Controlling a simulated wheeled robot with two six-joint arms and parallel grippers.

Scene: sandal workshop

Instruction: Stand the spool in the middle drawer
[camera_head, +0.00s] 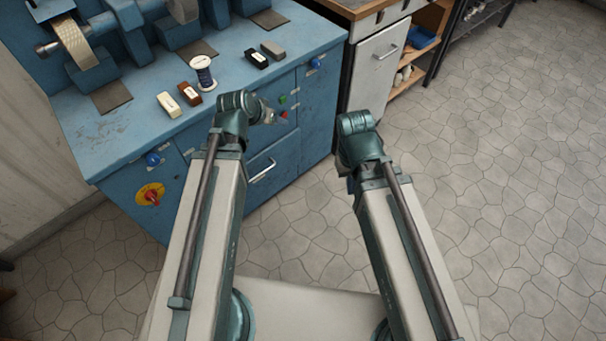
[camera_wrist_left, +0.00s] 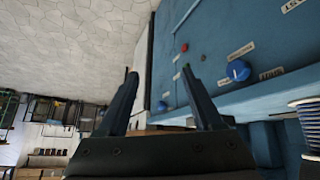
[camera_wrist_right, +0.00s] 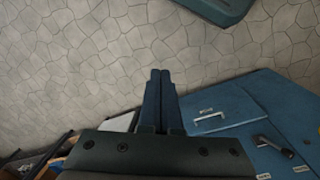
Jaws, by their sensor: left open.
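The spool (camera_head: 203,72) stands upright on the blue bench top, wound with dark thread between pale flanges. Its edge also shows at the right of the left wrist view (camera_wrist_left: 307,122). A blue drawer front with a metal handle (camera_head: 262,171) is on the bench front and looks shut; it also shows in the right wrist view (camera_wrist_right: 208,116). I cannot tell if it is the middle one. My left gripper (camera_wrist_left: 160,72) is open and empty, by the bench's front edge. My right gripper (camera_wrist_right: 160,74) is shut and empty, over the floor to the right of the bench.
Cream (camera_head: 168,104), brown (camera_head: 190,93), black (camera_head: 256,58) and grey (camera_head: 272,49) blocks lie near the spool. Grinding wheels (camera_head: 76,45) stand behind. Knobs and buttons stick out of the bench front. A white cabinet (camera_head: 375,70) stands right of the bench. The floor at right is clear.

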